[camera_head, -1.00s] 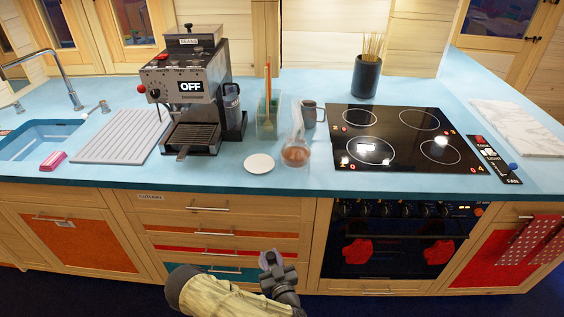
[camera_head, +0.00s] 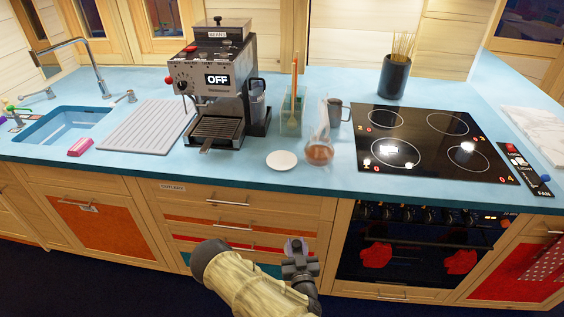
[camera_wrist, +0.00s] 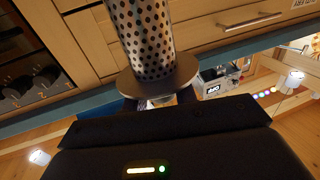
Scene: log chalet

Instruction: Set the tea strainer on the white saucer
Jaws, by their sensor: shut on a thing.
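The white saucer (camera_head: 282,160) lies flat and empty near the front edge of the blue counter, left of the glass flask. My gripper (camera_head: 297,248) is in front of the drawers, lower in the picture than the saucer and apart from it. In the wrist view my gripper (camera_wrist: 160,101) is shut on the tea strainer (camera_wrist: 143,38), a perforated metal cylinder with a wide round rim. The fingertips are mostly hidden behind the rim and the gripper body. In the head view the strainer is too small to make out clearly.
A glass flask (camera_head: 319,148) with brown liquid stands close right of the saucer, with a grey mug (camera_head: 334,112) behind it. A green glass container (camera_head: 292,115) stands behind. The coffee machine (camera_head: 216,95) is to the left, the black cooktop (camera_head: 430,140) to the right.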

